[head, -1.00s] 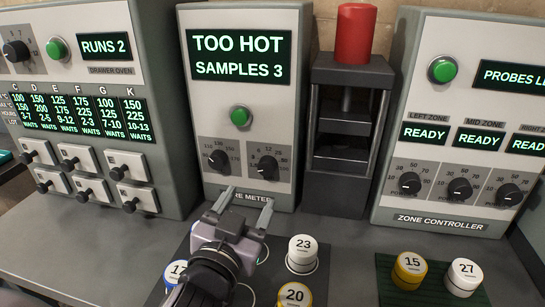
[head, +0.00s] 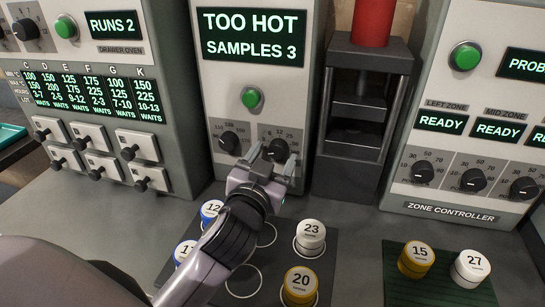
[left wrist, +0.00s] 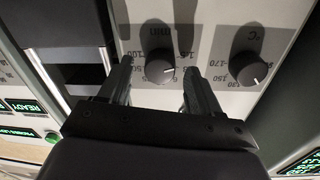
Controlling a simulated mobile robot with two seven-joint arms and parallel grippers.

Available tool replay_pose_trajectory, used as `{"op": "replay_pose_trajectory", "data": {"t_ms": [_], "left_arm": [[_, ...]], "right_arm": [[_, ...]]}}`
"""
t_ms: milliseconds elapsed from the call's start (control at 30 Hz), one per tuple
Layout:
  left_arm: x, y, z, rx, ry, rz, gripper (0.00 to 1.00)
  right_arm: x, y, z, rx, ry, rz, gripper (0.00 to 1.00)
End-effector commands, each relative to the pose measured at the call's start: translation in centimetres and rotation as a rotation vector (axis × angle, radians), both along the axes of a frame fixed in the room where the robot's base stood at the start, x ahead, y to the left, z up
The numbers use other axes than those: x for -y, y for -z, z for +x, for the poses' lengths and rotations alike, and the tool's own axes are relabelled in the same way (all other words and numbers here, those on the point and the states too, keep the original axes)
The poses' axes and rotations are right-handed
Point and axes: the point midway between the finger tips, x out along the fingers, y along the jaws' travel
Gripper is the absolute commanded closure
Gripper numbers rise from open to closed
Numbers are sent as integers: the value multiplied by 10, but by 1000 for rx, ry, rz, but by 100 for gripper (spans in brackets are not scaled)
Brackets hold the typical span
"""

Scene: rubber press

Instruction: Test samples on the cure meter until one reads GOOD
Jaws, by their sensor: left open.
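The cure meter (head: 250,75) stands at the back middle of the head view. Its screen (head: 250,36) reads TOO HOT, SAMPLES 3. A green button (head: 252,98) sits above two black knobs. My left gripper (head: 272,160) is open in front of the right knob (head: 277,150); in the left wrist view that knob (left wrist: 160,68) shows between the fingers, and I cannot tell if they touch it. The left knob (head: 229,143) is free. Sample pots 12 (head: 211,210), 23 (head: 310,236) and 20 (head: 300,285) stand on a dark mat (head: 335,262). My right gripper is out of view.
The drawer oven (head: 175,60), reading RUNS 2, stands left. A press with a red cylinder (head: 374,22) stands right of the meter, then the zone controller (head: 470,120). Pots 15 (head: 416,259) and 27 (head: 470,267) stand on a green mat (head: 440,290). Bench between mats is clear.

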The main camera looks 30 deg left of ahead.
Motion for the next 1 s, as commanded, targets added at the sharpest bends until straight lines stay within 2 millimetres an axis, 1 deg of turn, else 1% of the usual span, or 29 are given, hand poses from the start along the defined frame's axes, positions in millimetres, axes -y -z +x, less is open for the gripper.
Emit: {"op": "replay_pose_trajectory", "data": {"t_ms": [167,200,267,300,333,367,667,867,1000], "left_arm": [[0,0,0,0,0,0,37],[0,0,0,0,0,0,43],[0,0,0,0,0,0,63],[0,0,0,-1,0,0,76],[0,0,0,-1,0,0,85],[0,0,0,-1,0,0,93],[0,0,0,-8,-1,23,93],[0,-2,0,-32,-1,110,93],[0,-3,0,-59,0,213,93]], "right_arm": [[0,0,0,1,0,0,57],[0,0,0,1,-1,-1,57],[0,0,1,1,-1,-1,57],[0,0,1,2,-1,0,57],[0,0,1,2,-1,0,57],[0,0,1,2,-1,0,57],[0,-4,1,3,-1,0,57],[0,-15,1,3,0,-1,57],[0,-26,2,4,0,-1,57]]}}
